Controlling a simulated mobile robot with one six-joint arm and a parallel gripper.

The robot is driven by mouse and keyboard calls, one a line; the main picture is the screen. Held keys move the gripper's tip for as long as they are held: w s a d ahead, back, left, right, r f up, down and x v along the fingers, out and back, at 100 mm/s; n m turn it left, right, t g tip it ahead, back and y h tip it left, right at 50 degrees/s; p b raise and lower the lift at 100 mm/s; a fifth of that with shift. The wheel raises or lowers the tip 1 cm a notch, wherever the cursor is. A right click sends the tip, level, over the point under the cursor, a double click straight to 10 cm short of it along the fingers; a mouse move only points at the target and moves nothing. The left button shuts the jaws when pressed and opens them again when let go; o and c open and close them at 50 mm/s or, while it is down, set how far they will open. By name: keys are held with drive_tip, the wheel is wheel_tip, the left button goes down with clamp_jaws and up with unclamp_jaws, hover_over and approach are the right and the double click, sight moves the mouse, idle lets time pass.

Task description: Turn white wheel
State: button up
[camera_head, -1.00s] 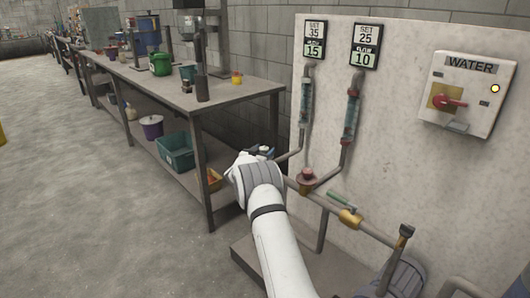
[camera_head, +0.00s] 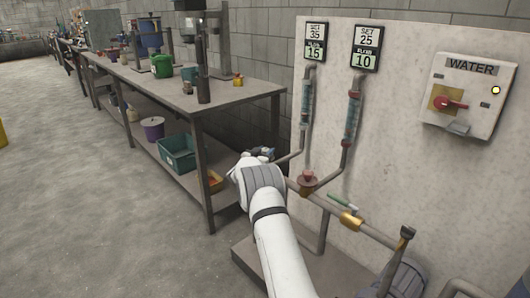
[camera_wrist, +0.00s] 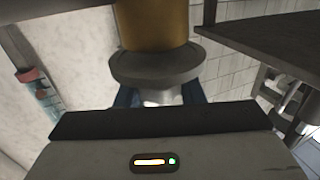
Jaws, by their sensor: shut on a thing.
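My gripper (camera_head: 262,153) is at the left end of the pipe run, in front of the panel. In the wrist view, its blue fingers (camera_wrist: 160,97) are shut on the white wheel (camera_wrist: 162,96), of which only a pale part shows between them. A grey round flange (camera_wrist: 157,66) and a brass-coloured valve body (camera_wrist: 154,22) sit just beyond the fingers. In the head view my wrist hides the wheel. The left display (camera_head: 316,42) reads SET 35 and 15. The right display (camera_head: 366,48) reads SET 25 and 10.
A red wheel (camera_head: 307,179) and a green-handled valve (camera_head: 342,202) sit on the pipe to the right. A water switch box (camera_head: 467,97) with a red handle is on the panel (camera_head: 400,150). A workbench (camera_head: 240,95) stands close on the left.

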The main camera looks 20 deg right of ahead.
drive_tip(key=shift+a+b, duration=0.1)
drive_tip(key=shift+b, duration=0.3)
drive_tip(key=shift+f+n+t+y+b, duration=0.15)
drive_tip(key=shift+n+t+y+b, duration=0.15)
drive_tip(key=shift+n+t+y, duration=0.15)
drive_tip(key=n+t+y+b, duration=0.1)
drive_tip(key=b, duration=0.1)
drive_tip(key=n+t+y+b, duration=0.1)
drive_tip(key=y+b, duration=0.1)
drive_tip(key=shift+f+n+t+y+b, duration=0.2)
drive_tip(key=shift+n+t+y+b, duration=0.05)
drive_tip(key=shift+n+t+b, duration=0.1)
drive_tip(key=n+t+y+b, duration=0.1)
drive_tip(key=y+b, duration=0.1)
drive_tip(key=b, duration=0.1)
drive_tip(key=shift+n+b, duration=0.3)
drive_tip(key=shift+n, duration=0.1)
drive_tip(key=n+t+y+b, duration=0.1)
drive_tip(key=y, duration=0.1)
drive_tip(key=shift+r+y, duration=0.15)
drive_tip(key=shift+y, duration=0.15)
drive_tip(key=shift+r+n+y+p, duration=0.3)
drive_tip(key=shift+n+y+p, duration=0.4)
drive_tip(key=shift+n+y, duration=0.4)
drive_tip(key=n+y+p, duration=0.1)
drive_tip(key=y+p, duration=0.1)
drive_tip(key=shift+t+y+p, duration=0.3)
drive_tip(key=shift+y, duration=0.1)
drive_tip(key=shift+n+y+p, duration=0.3)
drive_tip(key=shift+n, duration=0.1)
